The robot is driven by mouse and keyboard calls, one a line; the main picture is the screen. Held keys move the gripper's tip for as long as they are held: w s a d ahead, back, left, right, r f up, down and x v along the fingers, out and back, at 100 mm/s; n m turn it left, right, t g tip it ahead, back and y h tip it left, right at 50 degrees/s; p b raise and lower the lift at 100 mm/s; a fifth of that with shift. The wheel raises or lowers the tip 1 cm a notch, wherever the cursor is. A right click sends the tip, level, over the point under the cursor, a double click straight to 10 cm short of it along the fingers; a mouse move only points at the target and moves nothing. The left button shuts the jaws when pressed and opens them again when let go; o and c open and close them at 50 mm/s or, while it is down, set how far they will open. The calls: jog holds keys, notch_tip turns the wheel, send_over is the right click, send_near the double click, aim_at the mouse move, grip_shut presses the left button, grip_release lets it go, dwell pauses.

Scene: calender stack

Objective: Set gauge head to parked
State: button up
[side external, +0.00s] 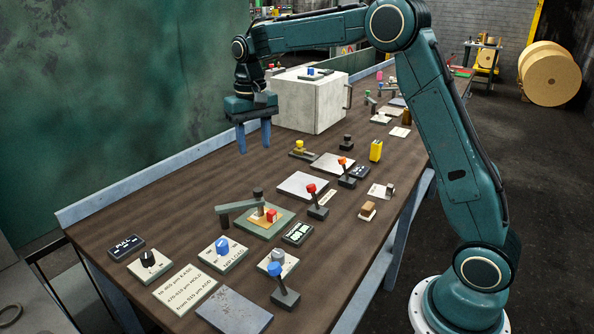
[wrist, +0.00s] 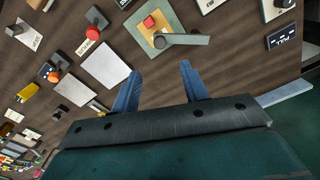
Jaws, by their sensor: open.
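No part carries a readable gauge head label. A device with a swing arm (side external: 238,207) sits on a green plate (side external: 283,217) near the table's middle. Its grey-green arm reaches left from a dark-topped post, beside a yellow pad (side external: 257,219) and a red block (side external: 271,215). In the wrist view the arm (wrist: 188,39) points right across the plate, with the red block (wrist: 149,22) to its left. My gripper (side external: 254,148) is open and empty above the table's far left side, behind and apart from this device. Its blue fingers (wrist: 158,78) are spread in the wrist view.
A white box (side external: 305,105) with a blue knob on top stands behind my gripper. Knob panels (side external: 150,264) stand at the front. Bare wood lies between gripper and device.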

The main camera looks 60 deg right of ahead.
aim_at(258, 189)
notch_tip(258, 189, down, 12)
jog(key=shift+f, duration=0.2)
dwell(0.4)
jog(key=shift+c, duration=0.5)
grip_shut()
